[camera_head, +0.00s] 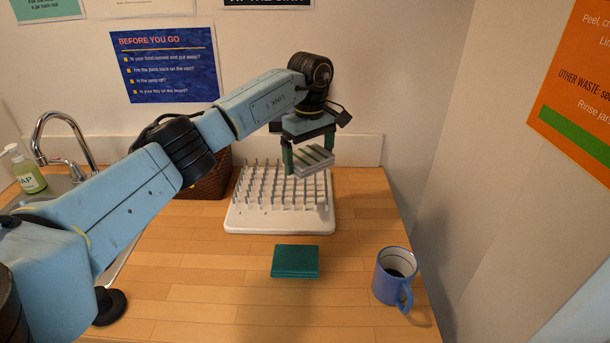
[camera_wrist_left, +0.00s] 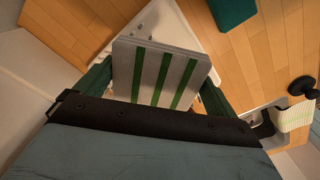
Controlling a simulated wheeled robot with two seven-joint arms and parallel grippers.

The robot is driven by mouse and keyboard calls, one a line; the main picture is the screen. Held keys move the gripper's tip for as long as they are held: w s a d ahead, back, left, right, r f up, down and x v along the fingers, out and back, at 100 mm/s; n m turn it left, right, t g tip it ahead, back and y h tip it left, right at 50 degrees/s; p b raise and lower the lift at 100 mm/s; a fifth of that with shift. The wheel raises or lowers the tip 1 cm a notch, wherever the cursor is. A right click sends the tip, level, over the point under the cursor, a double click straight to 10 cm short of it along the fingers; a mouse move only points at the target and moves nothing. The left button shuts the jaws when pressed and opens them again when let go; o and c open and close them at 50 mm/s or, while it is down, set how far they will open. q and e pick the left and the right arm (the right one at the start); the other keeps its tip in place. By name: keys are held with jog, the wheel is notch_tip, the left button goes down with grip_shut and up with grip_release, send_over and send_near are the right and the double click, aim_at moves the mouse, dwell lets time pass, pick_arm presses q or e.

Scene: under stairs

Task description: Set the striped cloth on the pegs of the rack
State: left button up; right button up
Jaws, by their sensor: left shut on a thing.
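The striped cloth (camera_head: 313,160) is a folded grey square with green stripes, and it also shows in the left wrist view (camera_wrist_left: 150,72). My left gripper (camera_head: 308,158) is shut on it, with a green finger on either side. It holds the cloth over the back right part of the rack (camera_head: 262,225), a white board with rows of upright pegs. The cloth hides some of the pegs behind it. I cannot tell in the head view whether the cloth touches the peg tops. My right gripper is not in view.
A teal folded cloth (camera_head: 296,261) lies in front of the rack. A blue mug (camera_head: 394,277) with dark contents stands at the front right. A dark woven basket (camera_head: 214,176) is behind my left arm. A sink tap (camera_head: 65,140) and soap bottle (camera_head: 28,174) are at the left.

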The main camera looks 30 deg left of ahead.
pick_arm(q)
jog(key=shift+w+a+n, duration=0.2)
jog(key=shift+a+n, duration=0.3)
send_over(305, 197)
notch_tip(305, 197, down, 5)
jog(key=shift+f, duration=0.1)
jog(key=shift+f+p, duration=0.3)
jog(key=shift+f, duration=2.05)
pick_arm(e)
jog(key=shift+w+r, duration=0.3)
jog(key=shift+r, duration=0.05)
pick_arm(q)
jog(key=shift+f, duration=0.1)
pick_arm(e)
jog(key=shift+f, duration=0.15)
pick_arm(q)
jog(key=o, duration=0.5)
jog(key=shift+f, duration=0.1)
jog(key=shift+o, duration=0.4)
